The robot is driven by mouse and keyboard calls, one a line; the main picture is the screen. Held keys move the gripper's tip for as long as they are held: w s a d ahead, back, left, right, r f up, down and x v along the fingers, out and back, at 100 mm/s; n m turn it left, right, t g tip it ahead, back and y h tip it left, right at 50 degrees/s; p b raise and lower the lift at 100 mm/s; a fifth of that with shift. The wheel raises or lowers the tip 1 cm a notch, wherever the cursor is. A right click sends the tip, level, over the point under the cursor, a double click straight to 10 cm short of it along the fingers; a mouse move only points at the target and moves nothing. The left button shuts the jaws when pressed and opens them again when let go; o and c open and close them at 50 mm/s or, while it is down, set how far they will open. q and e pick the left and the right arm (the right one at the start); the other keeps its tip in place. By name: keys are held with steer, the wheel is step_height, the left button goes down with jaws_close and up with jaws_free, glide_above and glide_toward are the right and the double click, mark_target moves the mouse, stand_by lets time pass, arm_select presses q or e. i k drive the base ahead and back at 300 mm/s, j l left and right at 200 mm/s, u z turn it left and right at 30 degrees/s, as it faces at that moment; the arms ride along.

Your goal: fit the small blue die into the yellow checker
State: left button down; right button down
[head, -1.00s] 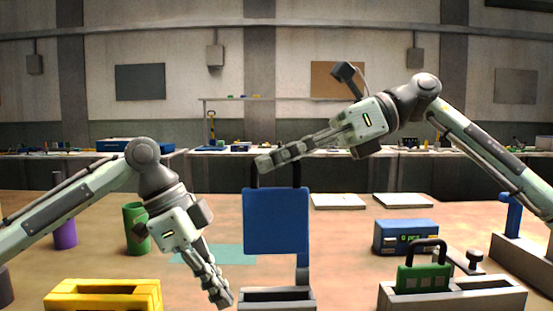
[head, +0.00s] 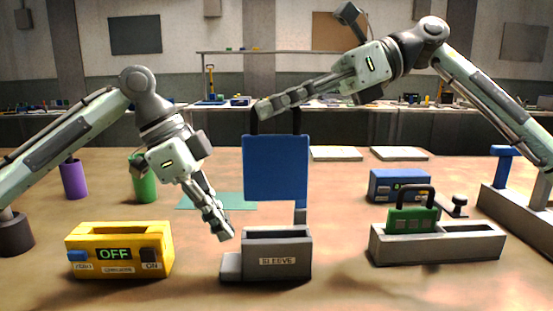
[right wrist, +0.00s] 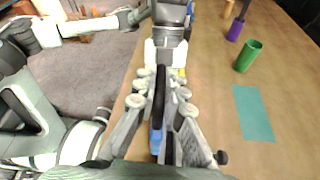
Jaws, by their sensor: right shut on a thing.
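My right gripper (head: 264,108) is shut on the dark handle of a blue die (head: 275,168), a flat upright plate, in the head view. The die hangs above and behind the grey sleeve (head: 265,262). In the right wrist view, the black handle (right wrist: 158,95) lies between the fingers and only a strip of blue (right wrist: 155,140) shows. The yellow checker (head: 120,265) stands at front left, with its display reading OFF. My left gripper (head: 226,233) points down near the sleeve's left side, apart from the checker; its finger gap is not clear.
A green die (head: 412,219) sits in a grey tray (head: 435,250) at right, with a blue box (head: 398,184) behind it. Green (head: 145,186) and purple (head: 74,180) cylinders stand at back left. Bare table lies between checker and sleeve.

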mark_target(120, 247)
steer(key=k, duration=1.4)
